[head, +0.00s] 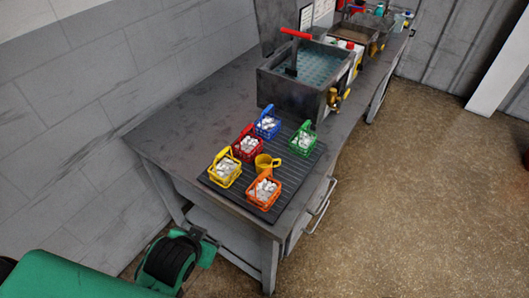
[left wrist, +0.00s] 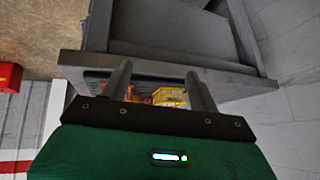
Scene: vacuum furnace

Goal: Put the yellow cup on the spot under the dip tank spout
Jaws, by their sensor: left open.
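The yellow cup (head: 267,163) stands upright on a dark ribbed mat (head: 213,180) on the bench, among several baskets. The dip tank (head: 285,92) stands farther back on the bench. Its brass spout (head: 333,98) is on the tank's right side; the spot under it is not clearly visible. My left gripper (head: 207,236) is open and empty at the lower left, in front of the bench edge and apart from the cup. In the left wrist view its two fingers (left wrist: 157,68) are spread. My right gripper is not in view.
Yellow (head: 226,172), red (head: 245,149), blue (head: 268,127), green (head: 303,141) and orange (head: 264,191) baskets with white pieces surround the cup. The bench top (head: 185,125) is clear on the left. A drawer handle (head: 320,203) sticks out from the bench's right side.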

